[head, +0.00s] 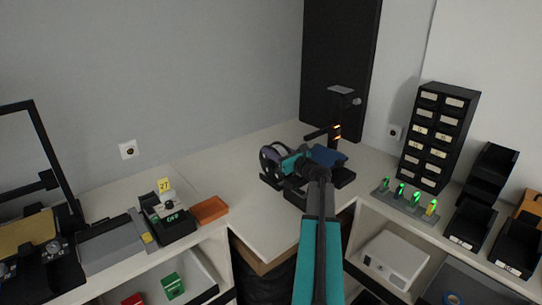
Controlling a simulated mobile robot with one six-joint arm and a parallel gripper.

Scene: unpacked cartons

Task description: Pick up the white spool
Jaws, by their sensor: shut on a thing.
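A round spool (267,158), pale grey to white at its rim with a dark centre, stands upright on its edge near the middle of the corner worktop (262,222). My gripper (285,163) reaches it from the right and is shut on its near right side. My wrist and arm hide part of the spool and the fingertips, so the exact grip is not clear. Dark parts lie close under and beside the spool; I cannot tell whether it touches them.
A black device (341,112) with orange lights stands behind my gripper. A black drawer cabinet (437,136), a rack with green-lit items (404,201) and black bins (470,222) line the right. An orange tray (209,211) sits left. The front worktop is clear.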

